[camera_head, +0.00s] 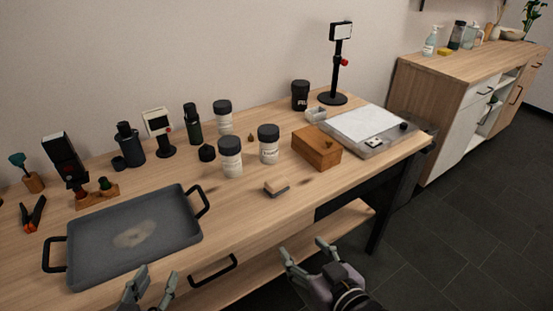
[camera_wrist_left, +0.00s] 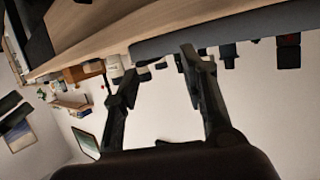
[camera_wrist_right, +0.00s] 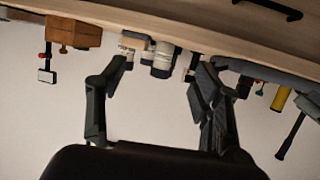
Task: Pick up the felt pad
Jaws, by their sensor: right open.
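A small block with a tan top and a dark grey base (camera_head: 276,187), which looks like the felt pad, lies on the wooden table (camera_head: 235,205) near its front edge, right of the grey tray. My right gripper (camera_head: 306,250) is in front of the table edge, below and a little right of the block in the head view. It is open and empty, with its fingers apart in the right wrist view (camera_wrist_right: 163,68). My left gripper (camera_head: 153,280) is in front of the tray at the bottom of the head view. Its fingers are apart and empty in the left wrist view (camera_wrist_left: 158,68).
A grey tray with black handles (camera_head: 80,268) fills the front left of the table. White jars (camera_head: 230,160) (camera_head: 268,150) and a brown wooden box (camera_head: 316,150) stand behind the block. Pliers (camera_head: 33,214) lie at the far left. Bare wood surrounds the block.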

